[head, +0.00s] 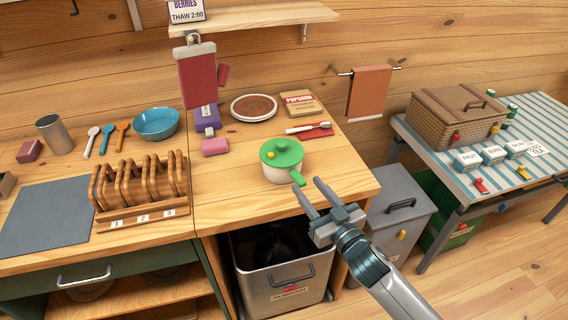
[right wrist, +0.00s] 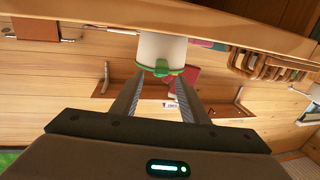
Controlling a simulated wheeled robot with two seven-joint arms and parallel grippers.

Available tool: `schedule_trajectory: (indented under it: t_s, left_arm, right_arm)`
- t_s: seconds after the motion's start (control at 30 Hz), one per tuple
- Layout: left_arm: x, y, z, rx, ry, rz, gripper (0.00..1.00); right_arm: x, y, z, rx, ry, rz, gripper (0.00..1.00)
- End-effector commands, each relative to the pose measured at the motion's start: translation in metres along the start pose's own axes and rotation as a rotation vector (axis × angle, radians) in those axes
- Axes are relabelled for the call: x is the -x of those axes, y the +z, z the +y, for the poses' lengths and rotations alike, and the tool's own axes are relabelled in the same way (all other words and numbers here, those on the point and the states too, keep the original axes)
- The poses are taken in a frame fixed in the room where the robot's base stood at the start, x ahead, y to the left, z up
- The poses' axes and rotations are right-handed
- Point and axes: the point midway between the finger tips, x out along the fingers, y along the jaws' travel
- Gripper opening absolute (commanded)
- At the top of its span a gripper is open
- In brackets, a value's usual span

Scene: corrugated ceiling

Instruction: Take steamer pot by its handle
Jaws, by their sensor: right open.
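The steamer pot (head: 281,172) is a small white pot with a green lid (head: 282,152) on the front right part of the wooden counter. Its short green handle (head: 298,178) points toward the counter's front right edge. My right gripper (head: 307,186) is open and empty, with its fingertips close to the handle's end. In the right wrist view the white pot (right wrist: 160,48) and its green handle (right wrist: 162,71) appear just beyond and between the open fingers (right wrist: 158,84). I cannot tell whether the fingers touch the handle. My left gripper is not in view.
A wooden rack (head: 142,190) stands left of the pot. A grey bin (head: 285,290) sits below the counter. The counter around the pot is mostly clear.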

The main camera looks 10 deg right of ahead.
Motion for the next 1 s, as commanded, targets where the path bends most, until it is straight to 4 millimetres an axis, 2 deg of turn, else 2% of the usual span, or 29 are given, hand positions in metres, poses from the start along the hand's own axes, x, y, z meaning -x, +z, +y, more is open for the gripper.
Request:
schedule_trajectory:
  t_s: [0.1, 0.57, 1.0]
  left_arm:
    - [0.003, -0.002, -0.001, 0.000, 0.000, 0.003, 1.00]
    - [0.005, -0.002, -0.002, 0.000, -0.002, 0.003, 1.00]
    - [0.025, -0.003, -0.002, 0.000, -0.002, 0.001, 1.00]
  right_arm:
    - [-0.008, -0.001, -0.001, 0.000, -0.001, 0.001, 0.41]
    - [-0.013, 0.000, 0.000, 0.000, 0.000, 0.000, 0.41]
    - [-0.057, 0.003, -0.002, 0.001, 0.000, 0.000, 0.41]
